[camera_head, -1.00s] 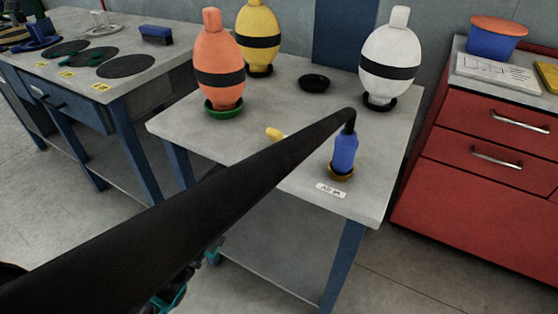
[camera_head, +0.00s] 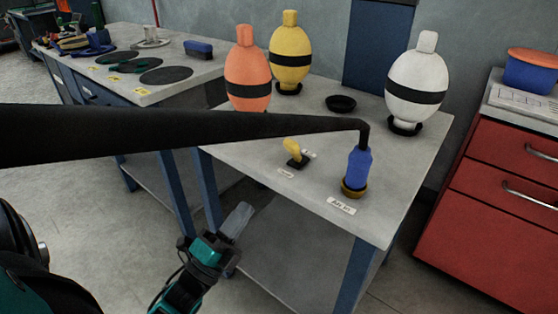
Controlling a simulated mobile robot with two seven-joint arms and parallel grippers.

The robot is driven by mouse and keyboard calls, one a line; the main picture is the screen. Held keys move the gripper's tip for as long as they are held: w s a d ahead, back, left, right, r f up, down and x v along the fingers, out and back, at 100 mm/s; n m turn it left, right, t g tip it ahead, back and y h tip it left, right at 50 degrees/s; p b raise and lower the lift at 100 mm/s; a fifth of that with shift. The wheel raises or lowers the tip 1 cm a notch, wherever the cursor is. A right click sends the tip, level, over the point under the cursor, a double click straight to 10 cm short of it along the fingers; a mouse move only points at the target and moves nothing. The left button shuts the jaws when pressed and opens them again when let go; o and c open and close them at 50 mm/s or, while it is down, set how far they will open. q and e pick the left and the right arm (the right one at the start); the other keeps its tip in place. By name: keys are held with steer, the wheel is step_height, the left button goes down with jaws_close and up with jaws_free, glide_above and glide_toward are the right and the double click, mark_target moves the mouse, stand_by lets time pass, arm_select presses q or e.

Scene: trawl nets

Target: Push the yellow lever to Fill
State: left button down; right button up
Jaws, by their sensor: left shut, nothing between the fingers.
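The yellow lever (camera_head: 291,147) stands on a small black base on the grey table (camera_head: 405,160). A small white tag (camera_head: 309,155) is beside its right side and another (camera_head: 286,174) lies on the table in front of it. Their writing is too small to read, so I cannot tell which mark the lever points to. My left gripper (camera_head: 239,217) is shut and empty. It is in front of the table and apart from the lever, lower left of it in the picture. My right gripper is not in view.
A long black pipe (camera_head: 180,135) crosses above the table and bends into a blue fitting (camera_head: 358,170) on a brass-coloured base. Orange (camera_head: 247,80), yellow (camera_head: 289,52) and white (camera_head: 415,82) floats stand behind, around a black dish (camera_head: 341,103). Red drawers (camera_head: 490,215) are at right.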

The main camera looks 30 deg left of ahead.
mark_target(288, 148)
arm_select(q)
steer(key=x, duration=1.4)
